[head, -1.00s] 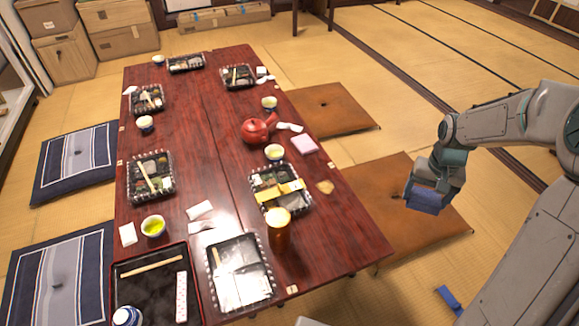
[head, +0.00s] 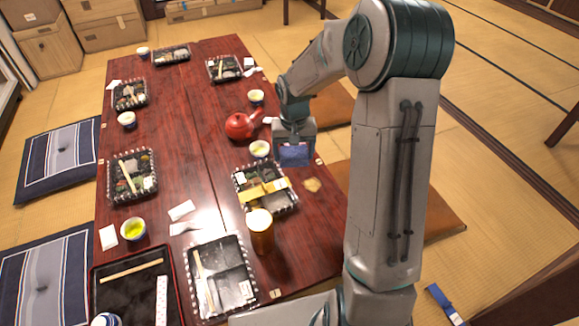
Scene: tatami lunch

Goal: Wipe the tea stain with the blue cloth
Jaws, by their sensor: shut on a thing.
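The tea stain (head: 312,185) is a small tan patch on the dark red table, near its right edge. My gripper (head: 294,140) is shut on the blue cloth (head: 294,155), which hangs below the fingers. The cloth is over the table, just behind and left of the stain in the picture, apart from it. I cannot tell whether the cloth touches the tabletop. The gripper hides the spot where a pink folded cloth lay.
A lunch box (head: 266,213) with yellow items lies left of the stain. A small tea cup (head: 260,149) and a red teapot (head: 240,126) stand left of my gripper. A tall amber glass (head: 260,232) stands nearer. A blue object (head: 444,304) lies on the floor.

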